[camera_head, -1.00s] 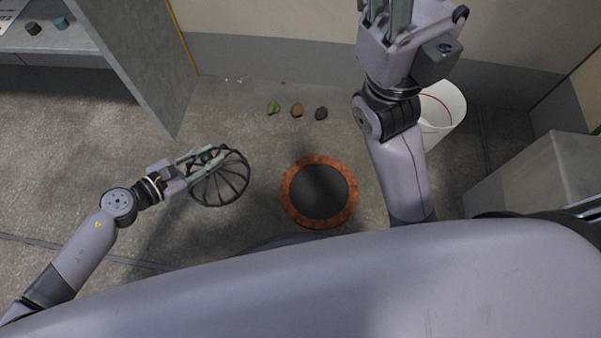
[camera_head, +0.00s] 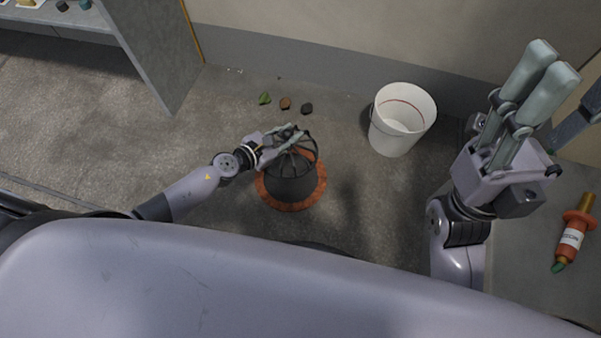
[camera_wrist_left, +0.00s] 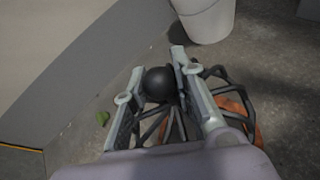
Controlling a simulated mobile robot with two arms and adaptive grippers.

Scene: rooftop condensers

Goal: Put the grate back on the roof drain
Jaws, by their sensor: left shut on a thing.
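The grate (camera_head: 313,141) is a black domed cage of curved ribs with a round black knob (camera_wrist_left: 159,84). My left gripper (camera_head: 292,137) is shut on that knob, which shows between its fingers in the left wrist view (camera_wrist_left: 160,75). The roof drain (camera_head: 289,206) is a rusty orange ring with a dark middle on the floor. In the head view the grate overlaps the drain's far part and looks tilted; its height above it is unclear. The drain is mostly hidden behind the grate in the wrist view. My right gripper (camera_head: 552,60) is raised at the right, holding nothing visible.
A white bucket (camera_head: 391,142) stands right of the drain. A green leaf (camera_head: 264,98), a brown piece (camera_head: 285,103) and a dark stone (camera_head: 307,108) lie behind it. An orange tube (camera_head: 572,236) lies on a grey surface at right. A grey shelf stands at upper left.

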